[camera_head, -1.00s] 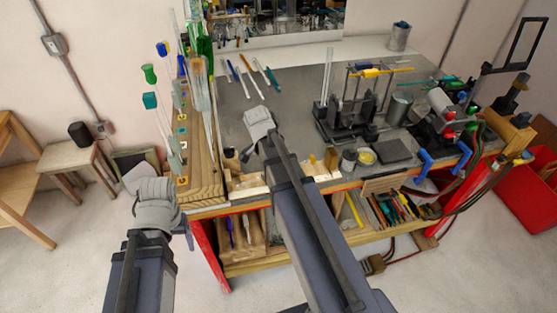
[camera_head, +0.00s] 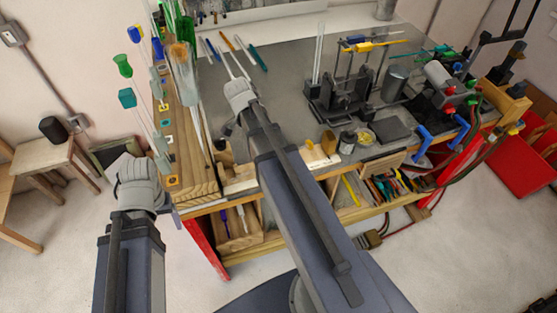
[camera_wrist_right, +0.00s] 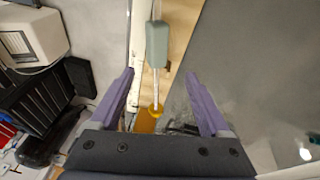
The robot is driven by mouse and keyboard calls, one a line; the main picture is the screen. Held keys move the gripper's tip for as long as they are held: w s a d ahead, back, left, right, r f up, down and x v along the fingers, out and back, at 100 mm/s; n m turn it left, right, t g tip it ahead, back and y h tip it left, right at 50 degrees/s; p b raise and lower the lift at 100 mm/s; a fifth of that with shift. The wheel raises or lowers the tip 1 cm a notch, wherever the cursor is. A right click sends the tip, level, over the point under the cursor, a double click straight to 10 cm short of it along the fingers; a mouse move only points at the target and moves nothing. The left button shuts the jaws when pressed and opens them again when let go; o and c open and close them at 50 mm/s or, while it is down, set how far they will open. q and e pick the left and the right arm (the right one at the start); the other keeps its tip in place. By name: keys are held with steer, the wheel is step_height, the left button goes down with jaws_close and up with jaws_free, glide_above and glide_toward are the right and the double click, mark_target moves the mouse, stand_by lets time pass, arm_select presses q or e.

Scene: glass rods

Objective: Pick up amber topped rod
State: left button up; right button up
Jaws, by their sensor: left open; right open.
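An amber-topped rod (camera_head: 182,56) stands upright near the wooden rack (camera_head: 200,182) at the left end of the bench in the head view. My right gripper (camera_head: 240,95) is over the bench, right of the rack; its fingers are mostly hidden. In the right wrist view my right gripper (camera_wrist_right: 159,75) is open. A clear rod with a grey-green block (camera_wrist_right: 157,45) and an amber piece (camera_wrist_right: 156,109) at its lower end shows between the fingers, not gripped; I cannot tell if it is that rod. My left gripper (camera_head: 138,172) is open, left of the rack's front end.
Green-topped (camera_head: 122,65), teal-topped (camera_head: 127,98) and blue-topped rods rise along the rack. Several rods lie on the grey bench top (camera_head: 285,95) behind my right gripper. A dark fixture (camera_head: 345,95) stands right of them. A stool (camera_head: 60,160) is at the left.

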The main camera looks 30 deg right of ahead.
steer(key=shift+s+a+b+x, duration=0.1)
steer(key=shift+s+b+x, duration=0.1)
steer(key=shift+b+x, duration=1.25)
steer(key=shift+s+a+b+x, duration=0.15)
steer(key=shift+b+x, duration=1.05)
steer(key=shift+x, duration=0.45)
steer(key=shift+r, duration=0.1)
steer(key=shift+c, duration=0.5)
jaws_close()
